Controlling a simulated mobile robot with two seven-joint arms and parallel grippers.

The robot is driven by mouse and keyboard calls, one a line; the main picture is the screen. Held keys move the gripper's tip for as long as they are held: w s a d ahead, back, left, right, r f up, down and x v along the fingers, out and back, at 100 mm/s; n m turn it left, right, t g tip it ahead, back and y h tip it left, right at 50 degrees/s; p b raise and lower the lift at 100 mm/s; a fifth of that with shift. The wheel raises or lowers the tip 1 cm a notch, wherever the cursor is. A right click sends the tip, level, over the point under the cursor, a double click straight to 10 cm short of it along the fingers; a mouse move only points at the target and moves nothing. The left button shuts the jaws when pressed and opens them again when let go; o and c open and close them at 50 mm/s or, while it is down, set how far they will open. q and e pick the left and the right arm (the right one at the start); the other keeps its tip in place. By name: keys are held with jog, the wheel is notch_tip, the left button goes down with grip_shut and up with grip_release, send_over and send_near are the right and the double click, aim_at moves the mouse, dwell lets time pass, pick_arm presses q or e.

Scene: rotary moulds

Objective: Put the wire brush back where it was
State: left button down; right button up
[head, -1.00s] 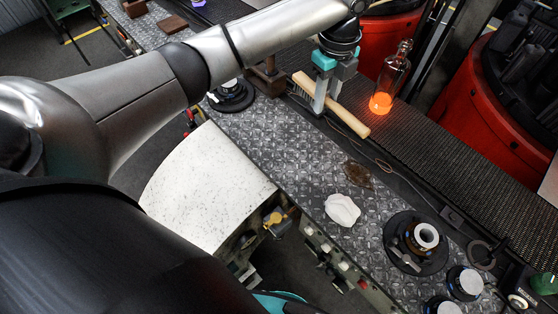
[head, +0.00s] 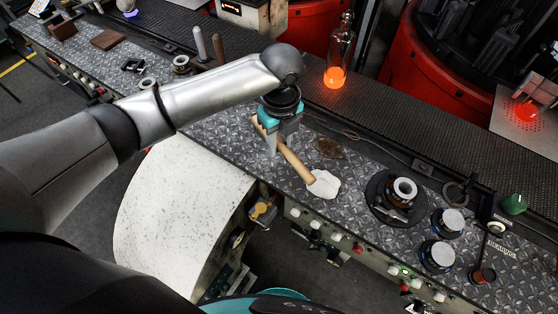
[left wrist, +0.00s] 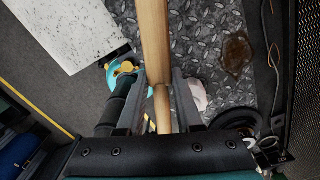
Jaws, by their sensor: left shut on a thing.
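The wire brush (head: 295,161) has a long pale wooden handle; its bristles do not show clearly now. My left gripper (head: 273,147) is shut on the handle, over the near part of the diamond-plate bench (head: 218,128). The handle slants down to the right, and its end overlaps the white rag (head: 324,185) in the head view. I cannot tell whether it touches the rag or the plate. In the left wrist view the handle (left wrist: 154,45) runs up between the fingers (left wrist: 160,95). My right gripper is not in view.
A bottle with a glowing orange base (head: 335,76) stands on the dark belt behind. A brown stain (head: 329,147) lies beyond the rag. A round black mould base (head: 395,197) and several capped cylinders are to the right. A speckled white panel (head: 165,215) is at the near left.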

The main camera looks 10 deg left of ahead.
aim_at(280, 143)
pick_arm(q)
notch_tip(280, 143, down, 8)
jog(key=shift+r+b, duration=0.1)
jog(key=shift+b, duration=0.3)
jog(key=shift+f, duration=0.2)
jog(key=c, duration=0.6)
grip_release()
jog(key=shift+r, duration=0.55)
notch_tip(280, 143, up, 11)
jog(key=shift+d+r+p, duration=0.1)
jog(key=shift+r+p, duration=0.05)
jog(key=shift+p, duration=0.5)
